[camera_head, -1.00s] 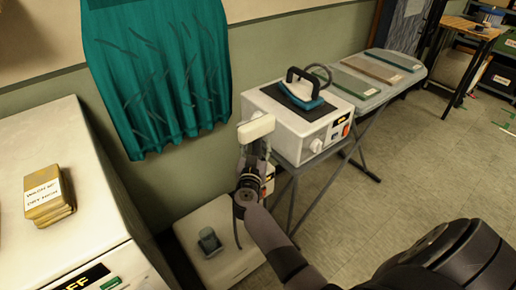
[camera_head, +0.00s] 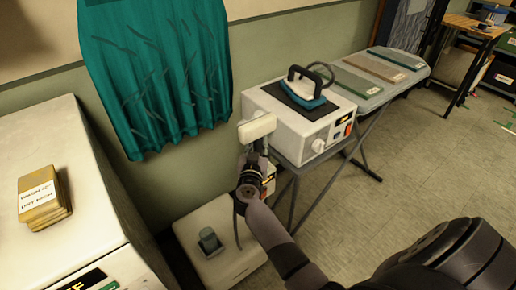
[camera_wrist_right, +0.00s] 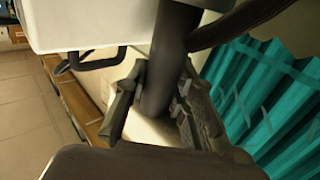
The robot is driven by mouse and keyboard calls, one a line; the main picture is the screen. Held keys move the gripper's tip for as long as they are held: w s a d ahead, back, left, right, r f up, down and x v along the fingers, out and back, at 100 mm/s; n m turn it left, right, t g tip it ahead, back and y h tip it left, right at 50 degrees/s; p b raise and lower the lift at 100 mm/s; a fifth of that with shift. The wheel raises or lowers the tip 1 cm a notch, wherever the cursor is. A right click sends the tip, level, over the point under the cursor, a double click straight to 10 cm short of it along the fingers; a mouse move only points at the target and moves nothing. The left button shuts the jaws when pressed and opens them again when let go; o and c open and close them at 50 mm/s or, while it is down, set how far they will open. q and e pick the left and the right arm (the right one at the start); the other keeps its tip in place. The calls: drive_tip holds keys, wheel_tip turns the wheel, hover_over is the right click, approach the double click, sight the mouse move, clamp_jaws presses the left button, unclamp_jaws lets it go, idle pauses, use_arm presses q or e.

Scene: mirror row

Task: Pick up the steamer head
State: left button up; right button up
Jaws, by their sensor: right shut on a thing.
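The steamer head (camera_head: 257,128) is a pale, blocky piece on a grey handle, in front of the wall left of the white iron station. My right gripper (camera_head: 252,165) is just below it. In the right wrist view, the pale head (camera_wrist_right: 85,22) fills the top left, and the gripper (camera_wrist_right: 155,105) is shut on its dark handle, one finger on each side. A dark hose curves off at the top right of that view. The fingertips are hard to make out in the head view. My left gripper is not in view.
A wrinkled teal cloth (camera_head: 155,75) hangs close by on the left. The white station (camera_head: 290,125) with an iron (camera_head: 305,90) stands just right of the head. A white base unit (camera_head: 215,255) sits below. A white cabinet bearing yellow cards (camera_head: 42,200) is at left.

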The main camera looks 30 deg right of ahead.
clamp_jaws()
drive_tip(key=shift+w+r, duration=0.1)
drive_tip(key=shift+r, duration=0.05)
drive_tip(key=shift+r, duration=0.1)
wheel_tip(320, 180, up, 20)
drive_tip(key=p, duration=0.9)
